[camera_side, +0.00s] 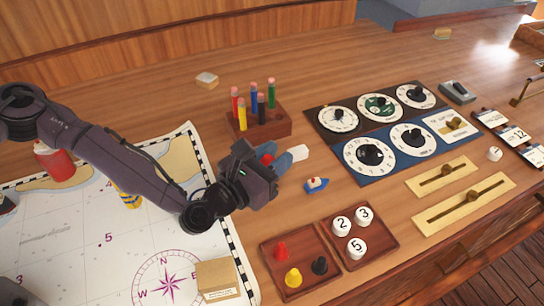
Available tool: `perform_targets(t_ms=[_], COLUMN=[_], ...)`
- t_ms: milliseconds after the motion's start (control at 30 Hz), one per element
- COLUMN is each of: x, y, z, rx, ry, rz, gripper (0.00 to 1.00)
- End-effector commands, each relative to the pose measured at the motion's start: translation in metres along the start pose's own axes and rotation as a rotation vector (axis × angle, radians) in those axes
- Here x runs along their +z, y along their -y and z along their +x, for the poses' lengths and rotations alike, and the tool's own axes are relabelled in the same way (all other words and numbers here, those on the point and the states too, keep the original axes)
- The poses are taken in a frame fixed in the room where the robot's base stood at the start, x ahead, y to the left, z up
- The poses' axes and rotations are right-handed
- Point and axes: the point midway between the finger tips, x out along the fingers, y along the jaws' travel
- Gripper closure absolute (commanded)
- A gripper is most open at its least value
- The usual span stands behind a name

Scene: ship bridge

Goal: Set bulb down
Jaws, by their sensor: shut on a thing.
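My gripper (290,158) is over the wood desk (230,195), between the pencil block and the small wooden trays. Its dark body hides much of the jaws, and its blue-grey fingers point to the right. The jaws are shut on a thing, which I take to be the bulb. A small red rounded part (267,158) shows at the jaws, mostly hidden. A white piece (298,152) shows by the fingertips; I cannot tell if it is held or lies behind. I cannot tell the height above the desk.
A wooden block with several pencils (270,125) stands just behind my gripper. Trays of pawns (262,262) and numbered pieces (377,251) lie in front. A dial panel (335,137) is at right, a chart (90,255) at left.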

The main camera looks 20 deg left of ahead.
Motion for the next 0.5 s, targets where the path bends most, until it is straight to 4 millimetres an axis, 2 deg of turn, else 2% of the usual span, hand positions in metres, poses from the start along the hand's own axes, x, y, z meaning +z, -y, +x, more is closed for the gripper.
perform_targets(t_ms=[500], x=[-0.053], y=[0.0], z=[0.0], rx=[-0.001], ry=[-0.001], rz=[-0.001], gripper=[0.93])
